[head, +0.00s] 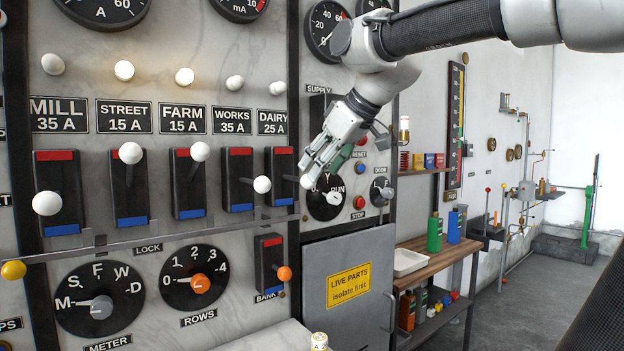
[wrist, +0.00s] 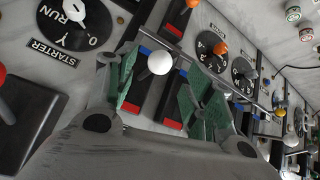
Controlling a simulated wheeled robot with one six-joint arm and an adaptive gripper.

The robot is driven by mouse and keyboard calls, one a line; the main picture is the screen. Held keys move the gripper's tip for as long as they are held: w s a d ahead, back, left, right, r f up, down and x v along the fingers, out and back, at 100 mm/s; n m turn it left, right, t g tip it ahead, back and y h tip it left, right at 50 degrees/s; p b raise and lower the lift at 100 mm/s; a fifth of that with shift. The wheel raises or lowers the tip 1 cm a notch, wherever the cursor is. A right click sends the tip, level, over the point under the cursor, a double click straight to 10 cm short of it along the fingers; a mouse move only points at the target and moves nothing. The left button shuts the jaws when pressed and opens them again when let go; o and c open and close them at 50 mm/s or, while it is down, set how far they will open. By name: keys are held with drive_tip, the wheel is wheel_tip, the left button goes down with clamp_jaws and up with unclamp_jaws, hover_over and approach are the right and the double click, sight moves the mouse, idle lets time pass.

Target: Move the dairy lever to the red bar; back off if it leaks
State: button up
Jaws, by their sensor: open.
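The dairy lever (head: 307,182) is a white ball on a dark stem, under the DAIRY 25 A label. It points outward and low, nearer the blue bar (head: 284,202) than the red bar (head: 283,150) at the top of its black switch plate. My gripper (head: 320,166) is open at the right of this switch, close to the ball. In the wrist view, where the panel appears upside down, the white ball (wrist: 160,62) lies between the spread green-padded fingers, with visible gaps on both sides. I see no grip on it. No leak is visible.
The works lever (head: 262,184) stands low just left; farm (head: 200,151) and street (head: 130,153) levers stand up. The starter dial (head: 326,197) is close right, and an orange-knobbed bank switch (head: 284,273) below. A metal rail (head: 190,233) runs under the switches. The dairy lamp (head: 277,88) looks unlit.

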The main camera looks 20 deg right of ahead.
drive_tip(key=v, duration=0.5)
drive_tip(key=shift+s+d+r, duration=0.1)
drive_tip(key=shift+s+r, duration=0.1)
drive_tip(key=shift+r, duration=0.05)
drive_tip(key=s+d+f+m+g+h, duration=0.1)
drive_tip(key=s+d+f+m, duration=0.1)
drive_tip(key=s+f, duration=0.3)
drive_tip(key=s+d+f+m+g+h, duration=0.1)
drive_tip(key=s+d+f, duration=0.4)
drive_tip(key=f, duration=0.7)
drive_tip(key=s+d+f+m+g+h, duration=0.1)
drive_tip(key=s+d+f+m, duration=0.2)
drive_tip(key=s+f, duration=0.3)
wheel_tip(320, 180, down, 3)
drive_tip(key=shift+s+d+f+m+g, duration=0.15)
drive_tip(key=shift+d+m+g, duration=0.25)
drive_tip(key=shift+m, duration=0.1)
